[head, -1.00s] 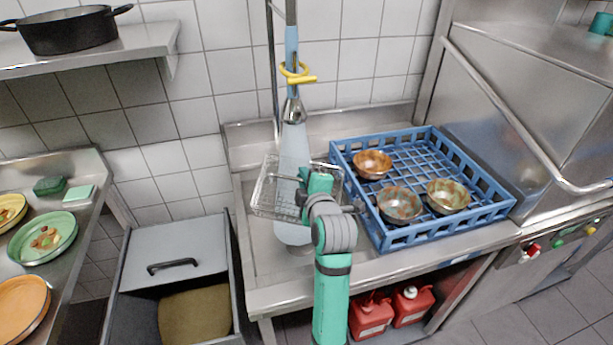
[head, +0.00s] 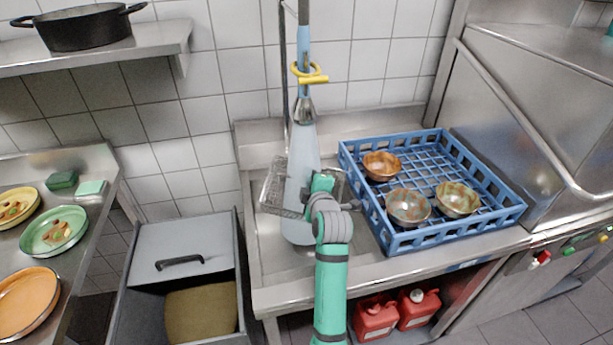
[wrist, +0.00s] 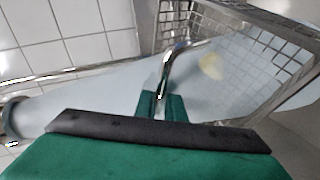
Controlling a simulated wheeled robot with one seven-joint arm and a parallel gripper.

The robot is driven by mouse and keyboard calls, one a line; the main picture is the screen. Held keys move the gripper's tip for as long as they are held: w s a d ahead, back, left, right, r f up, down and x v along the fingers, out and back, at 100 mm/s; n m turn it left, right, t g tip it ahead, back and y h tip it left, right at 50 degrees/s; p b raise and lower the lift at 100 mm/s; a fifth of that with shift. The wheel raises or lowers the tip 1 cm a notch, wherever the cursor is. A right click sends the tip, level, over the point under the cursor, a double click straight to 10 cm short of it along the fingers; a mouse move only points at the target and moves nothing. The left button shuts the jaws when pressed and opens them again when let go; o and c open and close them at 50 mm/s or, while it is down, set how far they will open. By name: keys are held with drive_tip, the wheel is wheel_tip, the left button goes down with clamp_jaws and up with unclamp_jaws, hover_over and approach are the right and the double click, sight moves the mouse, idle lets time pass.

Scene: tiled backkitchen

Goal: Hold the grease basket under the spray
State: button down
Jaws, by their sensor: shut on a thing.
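The wire-mesh grease basket (head: 273,192) is held over the sink, below the spray nozzle (head: 304,106). A pale blue spray cone (head: 303,160) falls from the nozzle across the basket and down to the sink (head: 265,258). My gripper (head: 322,183) is at the basket's near right side. In the wrist view my gripper (wrist: 161,108) is shut on the basket's bent metal handle, and the basket's mesh (wrist: 262,48) is tilted in that view. A yellowish patch (wrist: 211,67) shows at the basket; I cannot tell whether it is on the mesh.
A blue dish rack (head: 400,243) with three bowls stands right of the sink, close to my arm. A yellow hook-shaped piece (head: 309,75) is on the spray hose. A grey bin (head: 180,240), partly open, is at left.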

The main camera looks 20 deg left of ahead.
drive_tip(key=shift+r, duration=0.1)
idle(0.3)
drive_tip(key=shift+w+d, duration=0.8)
drive_tip(key=shift+d, duration=0.35)
